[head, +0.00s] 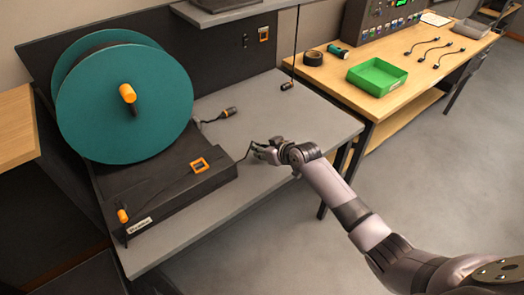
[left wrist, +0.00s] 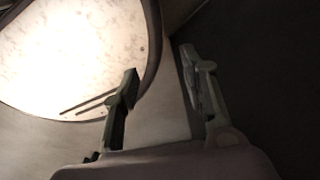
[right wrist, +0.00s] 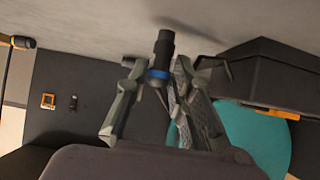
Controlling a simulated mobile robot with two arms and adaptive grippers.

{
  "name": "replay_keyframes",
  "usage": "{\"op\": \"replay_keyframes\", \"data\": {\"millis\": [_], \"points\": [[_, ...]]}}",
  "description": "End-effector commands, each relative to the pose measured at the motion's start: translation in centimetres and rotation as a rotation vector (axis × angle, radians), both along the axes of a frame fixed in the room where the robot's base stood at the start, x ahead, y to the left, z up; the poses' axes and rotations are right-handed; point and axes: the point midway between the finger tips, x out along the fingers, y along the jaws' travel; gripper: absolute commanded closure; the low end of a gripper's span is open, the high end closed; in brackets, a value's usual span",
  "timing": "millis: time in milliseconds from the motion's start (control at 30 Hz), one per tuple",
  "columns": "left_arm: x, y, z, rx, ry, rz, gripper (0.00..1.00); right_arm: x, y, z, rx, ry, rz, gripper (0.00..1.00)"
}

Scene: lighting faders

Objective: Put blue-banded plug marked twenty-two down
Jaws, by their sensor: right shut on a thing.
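The black plug with a blue band (right wrist: 159,62) is in my right gripper (right wrist: 155,85), held between the fingertips in the right wrist view. Its number is not readable. In the head view my right gripper (head: 260,152) is low over the grey bench (head: 300,125), just right of the black reel base (head: 190,185). A thin cable runs from there towards the base. The plug itself is mostly hidden by the fingers there. I cannot tell whether it touches the bench. My left gripper (left wrist: 160,85) shows only in the left wrist view, its fingers apart and empty.
A large teal reel (head: 125,105) stands on the base. An orange-banded plug (head: 229,112) lies on the bench behind my right gripper. Another plug (head: 287,86) hangs on a cable. A wooden table (head: 400,60) with a green tray (head: 377,77) stands at the right.

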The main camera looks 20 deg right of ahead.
Motion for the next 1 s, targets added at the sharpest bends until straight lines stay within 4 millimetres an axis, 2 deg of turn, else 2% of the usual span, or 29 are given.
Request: {"op": "replay_keyframes", "data": {"millis": [100,600,633,900,1000], "points": [[-0.1,0.0,0.0,0.000,0.002,0.000,0.60,0.0,0.0,-1.0,0.001,-0.001,-0.001,1.00],[-0.2,0.0,-0.6,0.001,0.003,0.000,0.60,0.0,0.0,-1.8,0.001,-0.002,0.000,1.00],[-0.2,0.0,-0.5,0.001,0.003,0.000,0.60,0.0,0.0,-1.7,0.001,-0.002,0.000,0.76],[-0.2,0.1,-0.5,0.001,0.004,-0.001,0.60,0.0,0.0,-1.7,0.000,-0.001,0.000,0.58],[-0.2,0.1,-0.5,0.001,0.004,-0.001,0.60,0.0,0.0,-1.7,0.000,-0.001,0.000,0.58]]}}
